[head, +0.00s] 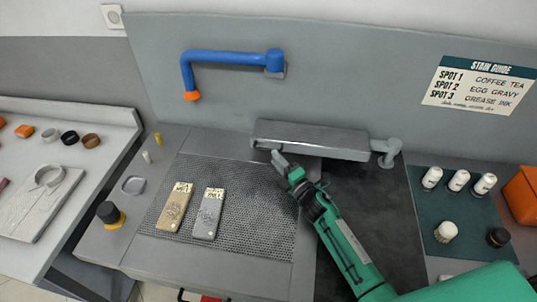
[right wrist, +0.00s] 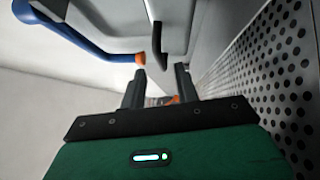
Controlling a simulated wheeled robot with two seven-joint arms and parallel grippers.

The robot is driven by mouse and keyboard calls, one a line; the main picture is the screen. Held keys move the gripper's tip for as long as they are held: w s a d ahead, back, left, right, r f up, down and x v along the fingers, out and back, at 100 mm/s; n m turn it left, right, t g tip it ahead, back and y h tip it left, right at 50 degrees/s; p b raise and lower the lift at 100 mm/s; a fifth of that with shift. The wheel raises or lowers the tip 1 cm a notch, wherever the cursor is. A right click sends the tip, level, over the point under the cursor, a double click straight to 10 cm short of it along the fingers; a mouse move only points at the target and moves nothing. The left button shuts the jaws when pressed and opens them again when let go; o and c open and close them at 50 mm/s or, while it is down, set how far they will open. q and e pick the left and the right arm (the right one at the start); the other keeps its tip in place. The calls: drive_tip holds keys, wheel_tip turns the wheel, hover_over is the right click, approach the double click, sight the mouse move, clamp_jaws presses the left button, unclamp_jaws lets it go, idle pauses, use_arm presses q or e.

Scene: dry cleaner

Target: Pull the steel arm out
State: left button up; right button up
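The steel arm (head: 312,139) is a grey, flat-sided bar lying along the foot of the back panel, with a round pivot (head: 388,150) at its right end. My right gripper (head: 281,162) is just in front of and below its left end. In the right wrist view the two dark fingers (right wrist: 159,88) stand apart with nothing seen between them. A dark upright tab (right wrist: 159,42) hangs ahead of them below a pale grey body. I cannot tell whether a finger touches the arm. My left gripper is not in view.
A blue pipe arm (head: 226,57) with an orange tip is on the back panel. Two labelled plates (head: 208,214) lie on the perforated board (head: 265,215). White-capped bottles (head: 458,180) stand on a green mat (head: 470,215) at right, beside an orange box (head: 522,195).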

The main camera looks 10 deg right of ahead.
sight(268, 149)
drive_tip(key=x, duration=0.4)
drive_tip(key=shift+w+f, duration=0.1)
drive_tip(key=shift+w, duration=0.15)
drive_tip(key=shift+w+a+b, duration=0.3)
drive_tip(key=shift+w, duration=0.2)
drive_tip(key=shift+c, duration=0.2)
clamp_jaws()
